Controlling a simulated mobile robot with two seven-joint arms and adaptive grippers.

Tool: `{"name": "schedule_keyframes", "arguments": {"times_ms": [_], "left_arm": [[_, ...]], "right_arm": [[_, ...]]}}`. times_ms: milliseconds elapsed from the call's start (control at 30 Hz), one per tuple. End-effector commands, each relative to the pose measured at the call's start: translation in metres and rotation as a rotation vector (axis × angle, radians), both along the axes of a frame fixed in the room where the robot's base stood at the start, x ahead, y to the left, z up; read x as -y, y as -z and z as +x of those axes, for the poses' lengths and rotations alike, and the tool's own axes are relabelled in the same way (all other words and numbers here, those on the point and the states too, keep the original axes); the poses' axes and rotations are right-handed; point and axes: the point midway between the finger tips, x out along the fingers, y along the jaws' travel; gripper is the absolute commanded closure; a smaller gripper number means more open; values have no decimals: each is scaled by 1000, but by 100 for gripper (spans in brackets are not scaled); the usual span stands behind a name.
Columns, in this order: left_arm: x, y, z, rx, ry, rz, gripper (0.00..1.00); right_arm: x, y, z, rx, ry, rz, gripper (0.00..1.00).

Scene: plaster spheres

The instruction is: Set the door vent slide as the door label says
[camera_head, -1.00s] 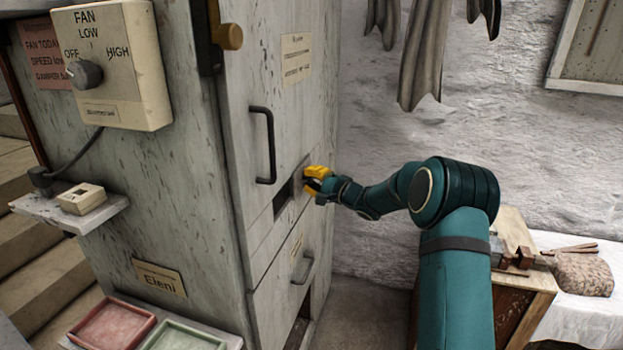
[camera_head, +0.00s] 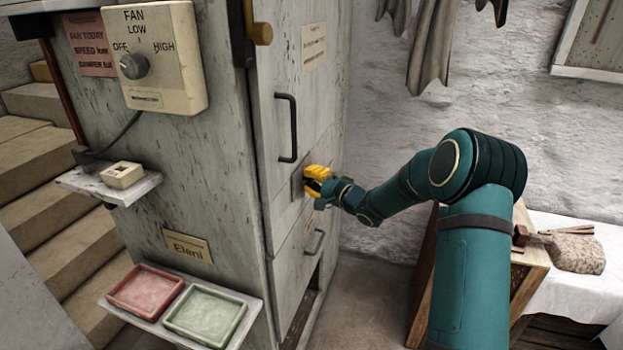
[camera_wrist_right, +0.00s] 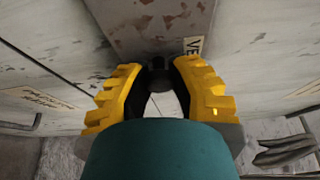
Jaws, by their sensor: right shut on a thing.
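The door vent slide (camera_head: 297,188) is a grey-brown plate low on the pale cabinet door (camera_head: 283,195), below the dark bar handle (camera_head: 288,128). In the right wrist view the slide (camera_wrist_right: 150,28) runs up from a dark knob (camera_wrist_right: 156,76). My right gripper (camera_head: 313,181) is at the slide. In the wrist view its yellow fingers (camera_wrist_right: 160,82) are shut on the knob. No dark vent opening shows. The door label (camera_head: 313,47) is a paper above the handle, too small to read. A vent label (camera_wrist_right: 193,47) is partly hidden. My left gripper is out of view.
A fan control box (camera_head: 160,60) and a pink notice (camera_head: 92,50) are on the cabinet's side. A shelf with red (camera_head: 146,290) and green (camera_head: 205,313) trays juts out below. A wooden stand (camera_head: 530,255) is at the right, near my arm.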

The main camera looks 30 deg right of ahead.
Motion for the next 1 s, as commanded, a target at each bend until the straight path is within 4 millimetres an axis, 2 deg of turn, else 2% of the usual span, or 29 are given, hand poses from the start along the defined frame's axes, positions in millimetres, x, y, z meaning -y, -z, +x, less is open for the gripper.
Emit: {"name": "schedule_keyframes", "arguments": {"times_ms": [67,100,167,567,667,1000], "left_arm": [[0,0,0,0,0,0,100],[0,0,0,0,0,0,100],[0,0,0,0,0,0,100],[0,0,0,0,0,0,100],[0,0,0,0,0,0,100],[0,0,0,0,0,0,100]], "right_arm": [[-4,2,0,-4,-10,2,100],[-4,2,0,-4,-10,2,64],[-4,2,0,-3,-9,1,43],[0,1,-5,-3,-4,0,43],[4,1,-17,-4,-3,-1,43],[25,1,-81,-3,-3,0,43]]}}
